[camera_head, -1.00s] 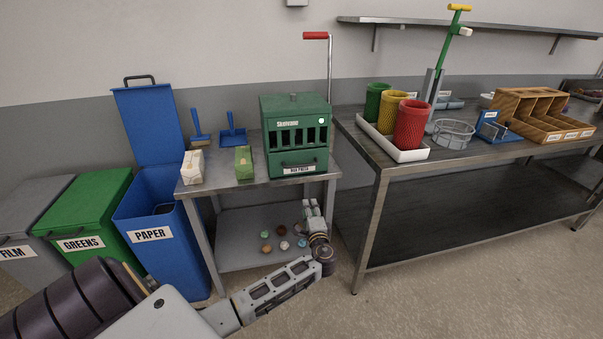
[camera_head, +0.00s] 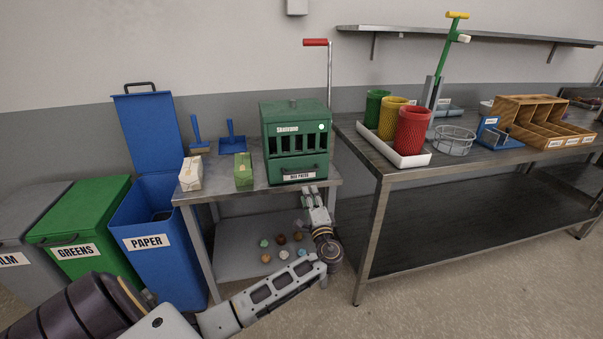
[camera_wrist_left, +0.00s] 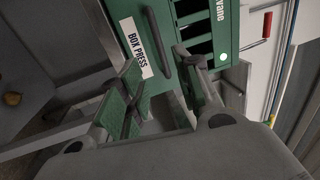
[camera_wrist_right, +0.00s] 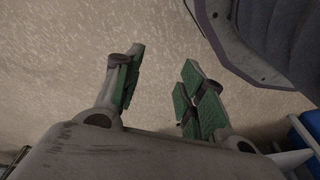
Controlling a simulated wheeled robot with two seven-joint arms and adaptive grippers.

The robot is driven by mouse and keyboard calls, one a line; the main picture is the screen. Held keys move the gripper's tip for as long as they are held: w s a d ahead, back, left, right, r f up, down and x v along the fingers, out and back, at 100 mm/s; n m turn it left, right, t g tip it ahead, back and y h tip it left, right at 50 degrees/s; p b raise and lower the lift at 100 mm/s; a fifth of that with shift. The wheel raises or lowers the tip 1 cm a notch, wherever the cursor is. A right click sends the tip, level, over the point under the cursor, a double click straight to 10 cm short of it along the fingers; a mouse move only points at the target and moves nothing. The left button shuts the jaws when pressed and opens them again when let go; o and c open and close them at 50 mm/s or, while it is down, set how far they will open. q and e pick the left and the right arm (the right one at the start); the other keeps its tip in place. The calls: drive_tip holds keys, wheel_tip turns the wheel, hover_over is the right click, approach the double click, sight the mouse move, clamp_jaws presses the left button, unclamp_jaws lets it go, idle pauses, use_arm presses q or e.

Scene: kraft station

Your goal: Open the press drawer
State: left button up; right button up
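The green box press (camera_head: 296,130) stands on the small metal table. Its drawer front (camera_head: 282,168) carries a dark bar handle (camera_head: 300,168) and a "BOX PRESS" label (camera_head: 299,176), and looks closed. My left gripper (camera_head: 312,190) is just below and in front of the drawer, at the table's front edge. In the left wrist view its fingers (camera_wrist_left: 155,60) are open and empty. The handle (camera_wrist_left: 158,42) appears ahead, between the fingertips in the picture; contact is not visible. My right gripper (camera_wrist_right: 163,57) is open and empty above the floor, outside the head view.
The small table (camera_head: 262,192) also bears a white carton (camera_head: 191,173) and a green carton (camera_head: 243,170). Several small balls lie on its lower shelf (camera_head: 235,262). A larger metal table (camera_head: 375,166) stands close on the right; the blue paper bin (camera_head: 150,270) is on the left.

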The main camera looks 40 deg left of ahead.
sight(302, 172)
use_arm(q)
drive_tip(key=shift+b+x, duration=0.35)
drive_tip(key=shift+x, duration=6.2)
use_arm(e)
drive_tip(key=shift+w+a+r, duration=0.15)
drive_tip(key=shift+r, duration=0.45)
drive_tip(key=shift+w+a+r, duration=0.1)
drive_tip(key=shift+a+r, duration=0.05)
drive_tip(key=shift+r, duration=0.45)
use_arm(q)
drive_tip(key=shift+c, duration=0.5)
use_arm(e)
drive_tip(key=shift+s+f, duration=0.1)
use_arm(q)
clamp_jaws()
